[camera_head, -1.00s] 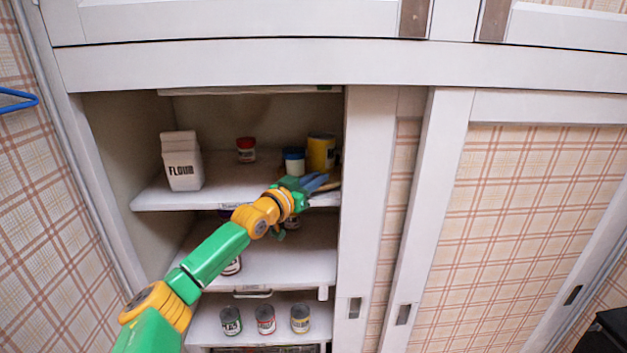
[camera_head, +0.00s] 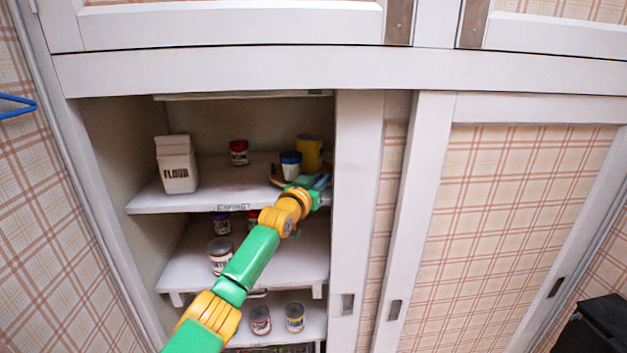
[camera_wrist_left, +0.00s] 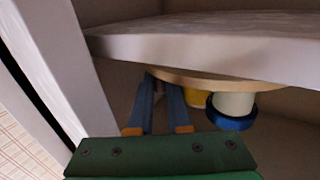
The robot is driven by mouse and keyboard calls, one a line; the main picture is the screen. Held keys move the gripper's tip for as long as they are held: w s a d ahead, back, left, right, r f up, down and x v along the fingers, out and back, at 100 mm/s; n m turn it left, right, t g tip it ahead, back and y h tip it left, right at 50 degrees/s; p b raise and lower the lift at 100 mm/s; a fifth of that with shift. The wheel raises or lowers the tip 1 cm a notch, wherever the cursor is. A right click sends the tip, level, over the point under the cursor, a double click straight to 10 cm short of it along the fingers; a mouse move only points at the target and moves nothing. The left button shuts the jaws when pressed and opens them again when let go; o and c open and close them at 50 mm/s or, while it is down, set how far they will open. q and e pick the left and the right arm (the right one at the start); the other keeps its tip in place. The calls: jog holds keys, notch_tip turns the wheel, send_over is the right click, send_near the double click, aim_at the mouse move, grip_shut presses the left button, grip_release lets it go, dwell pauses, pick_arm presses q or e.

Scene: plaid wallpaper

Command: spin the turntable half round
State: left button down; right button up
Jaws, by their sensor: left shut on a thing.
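The turntable is a thin wooden disc on the upper cupboard shelf; its left rim (camera_head: 277,174) shows in the head view, the rest hidden by my gripper and jars. In the left wrist view its pale edge (camera_wrist_left: 215,82) shows beside the shelf board, picture upside down. A white jar with a blue lid (camera_head: 290,165) and a yellow can (camera_head: 308,153) stand on it. My left gripper (camera_head: 322,181) is at the turntable's front right, by the door edge. Its blue fingers (camera_wrist_left: 160,82) reach the disc's rim and are shut on it. My right gripper is not in view.
A flour carton (camera_head: 177,165) and a red-lidded jar (camera_head: 239,152) stand left on the same shelf (camera_head: 160,200). The white sliding door (camera_head: 357,220) rises close to the right of my gripper. Lower shelves hold several cans, including one (camera_head: 220,257) near my arm.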

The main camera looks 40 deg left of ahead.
pick_arm(q)
jog(key=shift+w+d, duration=0.1)
jog(key=shift+w, duration=0.15)
dwell(0.4)
jog(key=c, duration=0.9)
grip_release()
jog(key=shift+o, duration=0.2)
jog(key=shift+s+d+f, duration=0.1)
jog(key=shift+s+d, duration=0.1)
jog(key=shift+s, duration=0.3)
jog(key=s+d+b, duration=0.1)
jog(key=s+b, duration=0.1)
jog(key=s, duration=0.4)
